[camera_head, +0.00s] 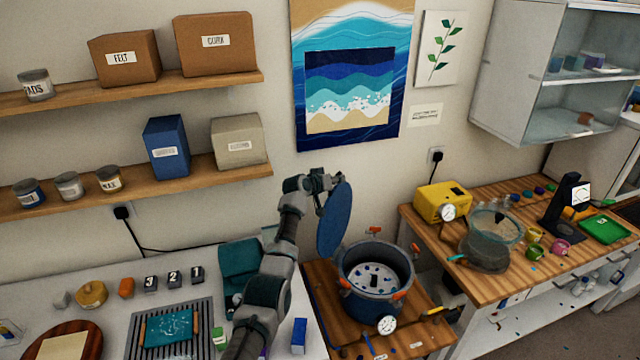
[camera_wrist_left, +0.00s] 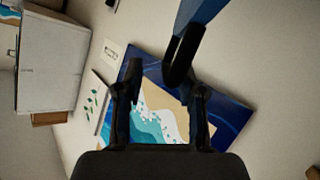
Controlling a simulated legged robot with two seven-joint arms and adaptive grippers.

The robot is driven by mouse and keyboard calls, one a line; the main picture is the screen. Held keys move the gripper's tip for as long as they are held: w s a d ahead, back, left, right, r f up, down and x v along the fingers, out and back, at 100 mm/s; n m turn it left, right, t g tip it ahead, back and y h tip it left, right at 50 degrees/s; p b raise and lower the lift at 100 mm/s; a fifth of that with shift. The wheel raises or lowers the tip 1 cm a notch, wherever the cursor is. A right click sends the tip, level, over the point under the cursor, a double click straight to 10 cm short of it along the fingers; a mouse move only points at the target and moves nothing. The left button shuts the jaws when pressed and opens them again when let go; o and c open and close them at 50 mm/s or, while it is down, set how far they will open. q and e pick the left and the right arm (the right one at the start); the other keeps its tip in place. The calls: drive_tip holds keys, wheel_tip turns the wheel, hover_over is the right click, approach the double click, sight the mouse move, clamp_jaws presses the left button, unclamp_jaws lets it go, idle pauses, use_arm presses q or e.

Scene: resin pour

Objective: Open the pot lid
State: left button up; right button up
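The pot (camera_head: 360,304) is a dark blue vessel with orange clamps and a round gauge; its mouth is uncovered. Its round blue lid (camera_head: 334,225) stands steeply tilted above the pot's left side, with its lower edge close to the rim. Whether a hinge joins them I cannot tell. My left gripper (camera_head: 322,183) is at the lid's upper left. In the left wrist view, its fingers (camera_wrist_left: 165,95) are apart with a clear gap. The black lid handle (camera_wrist_left: 184,52) curves close to the right fingertip, and a blue strip of lid shows above. My right gripper is not in view.
The pot stands on a low wooden stand (camera_head: 408,338). A wooden bench (camera_head: 520,268) with a yellow pump (camera_head: 440,203) and a clear vessel (camera_head: 492,235) is on the right. A white worktable (camera_head: 110,305) is on the left. Shelves and a wave painting (camera_head: 305,130) are behind.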

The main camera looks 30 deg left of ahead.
use_arm(q)
drive_tip(key=a+v, duration=0.1)
drive_tip(key=v, duration=0.8)
drive_tip(key=shift+s, duration=0.35)
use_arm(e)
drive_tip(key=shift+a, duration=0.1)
use_arm(q)
drive_tip(key=shift+a+f, duration=0.15)
